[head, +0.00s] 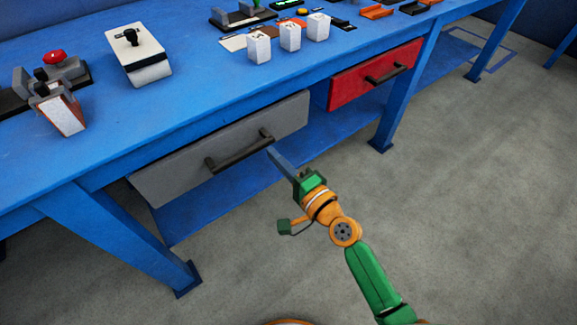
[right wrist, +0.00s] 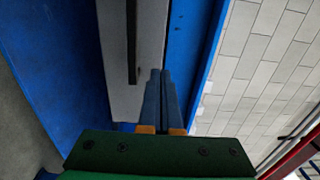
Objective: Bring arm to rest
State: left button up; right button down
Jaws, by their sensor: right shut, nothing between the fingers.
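My right gripper (head: 271,152) is in front of the grey drawer (head: 165,180) of the blue workbench, close to the right end of its dark handle (head: 240,151). In the right wrist view its two blue fingers (right wrist: 160,75) are together with nothing between them. The drawer front (right wrist: 150,40) and its handle (right wrist: 131,40) also show there, to the left of and beyond the fingertips. Whether the fingertips touch the handle I cannot tell. My left gripper is not in view.
The blue workbench (head: 190,85) spans the picture, with legs (head: 140,245) reaching the floor. A red drawer (head: 350,82) sits further right. On top are white boxes (head: 290,38), a white block with a black knob (head: 138,60) and a red-button device (head: 53,57). The grey floor (head: 470,200) at right is clear.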

jog(key=s+d+f+n+g+h, duration=0.2)
jog(key=s+d+f, duration=0.2)
jog(key=f, duration=0.5)
jog(key=s+d+f+n+g+h, duration=0.2)
jog(key=s+d+f+h, duration=0.15)
jog(key=f, duration=0.55)
jog(key=s+d+f+n+g+h, duration=0.15)
jog(key=s+d+f, duration=0.25)
jog(key=f, duration=0.5)
jog(key=s+d+f+n+g+h, duration=0.2)
jog(key=s+d+f+n+g, duration=0.15)
jog(key=s+f, duration=0.6)
jog(key=s+d+f+n+g+h, duration=0.1)
jog(key=s+d+f+n+g, duration=0.15)
jog(key=s, duration=0.45)
jog(key=s+d+f+n+g, duration=0.1)
jog(key=s+d+f+g, duration=0.15)
jog(key=s, duration=0.45)
pick_arm(q)
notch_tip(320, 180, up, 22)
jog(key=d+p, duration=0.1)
jog(key=p, duration=2)
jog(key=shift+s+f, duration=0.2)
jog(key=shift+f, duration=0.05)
pick_arm(e)
notch_tip(320, 180, up, 22)
jog(key=s, duration=0.2)
jog(key=shift+s+d+n+h, duration=0.2)
jog(key=shift+s+n+h, duration=0.1)
jog(key=shift+s+n, duration=0.05)
